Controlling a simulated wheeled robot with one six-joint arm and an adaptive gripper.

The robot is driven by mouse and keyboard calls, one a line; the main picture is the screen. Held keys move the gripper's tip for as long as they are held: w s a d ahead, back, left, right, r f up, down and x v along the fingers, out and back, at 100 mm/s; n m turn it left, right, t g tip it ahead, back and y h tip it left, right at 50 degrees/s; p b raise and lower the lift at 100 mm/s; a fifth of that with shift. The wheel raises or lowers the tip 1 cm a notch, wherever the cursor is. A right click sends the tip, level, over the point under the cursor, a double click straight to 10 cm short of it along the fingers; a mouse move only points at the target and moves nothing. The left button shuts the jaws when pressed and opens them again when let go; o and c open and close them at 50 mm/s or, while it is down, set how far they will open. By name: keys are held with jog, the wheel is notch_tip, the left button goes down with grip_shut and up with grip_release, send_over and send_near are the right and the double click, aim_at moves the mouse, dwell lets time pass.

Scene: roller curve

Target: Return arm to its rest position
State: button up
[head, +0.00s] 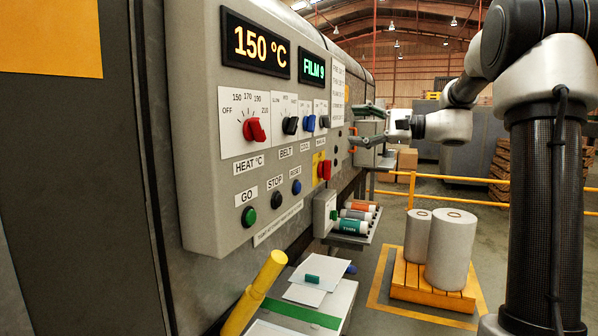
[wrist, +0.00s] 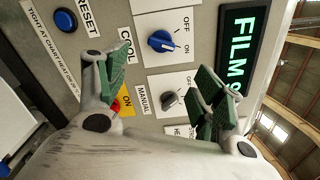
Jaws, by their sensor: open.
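A red control (wrist: 116,106) is partly hidden by the left finger. I cannot tell the exact gap to the panel.
The panel displays read 150 °C (head: 256,44) and FILM 9 (head: 314,68). A shelf with rolls (head: 355,222) and a table with sheets (head: 305,290) stand below. Large grey rolls (head: 450,248) stand on a yellow pallet (head: 410,282) at right. Yellow railing (head: 450,178) runs behind.

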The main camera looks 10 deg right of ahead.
jog(key=s+d+f+g+h, duration=0.2)
jog(key=s+f+h, duration=0.2)
jog(key=f, duration=0.7)
jog(key=s+d+f+n+g+h, duration=0.1)
jog(key=s+f+n+g+h, duration=0.15)
jog(key=s+f, duration=0.65)
jog(key=s+d+n+g+h, duration=0.1)
jog(key=s+n+h, duration=0.7)
jog(key=s, duration=1.4)
jog(key=shift+s+d+f+n, duration=0.3)
jog(key=shift+s+d+n, duration=0.1)
jog(key=shift+n, duration=0.25)
jog(key=shift+h, duration=0.25)
